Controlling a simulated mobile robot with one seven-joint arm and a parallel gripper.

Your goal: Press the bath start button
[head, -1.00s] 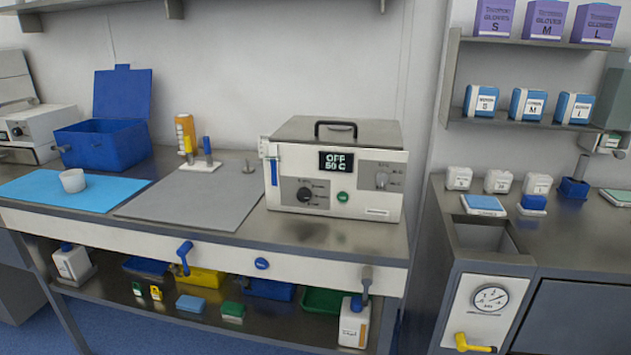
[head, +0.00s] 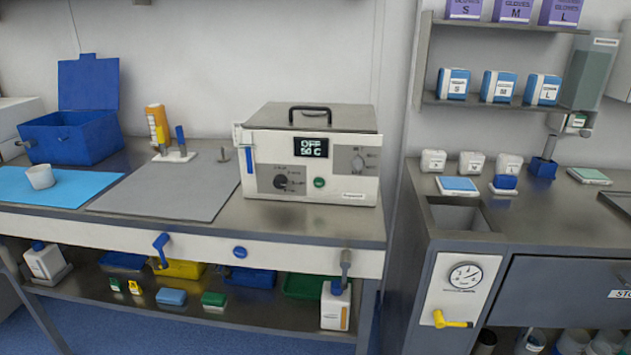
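The bath (head: 347,185) is a white and grey box with a closed metal lid and a black top handle. It stands on the right part of the steel bench. Its display (head: 311,147) reads OFF and 50 C. A round green button (head: 319,182) sits on its front panel, right of a large black knob (head: 281,182). A smaller grey knob (head: 357,163) is at the upper right of the panel. A blue round button (head: 240,252) is on the bench's front apron. My gripper is not in view.
A grey mat (head: 165,190), a blue open box (head: 72,135) and a white cup (head: 40,176) are left of the bath. Blue and grey taps stick out from the bench front. A sink counter (head: 520,220) stands to the right. Blue floor shows at lower left.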

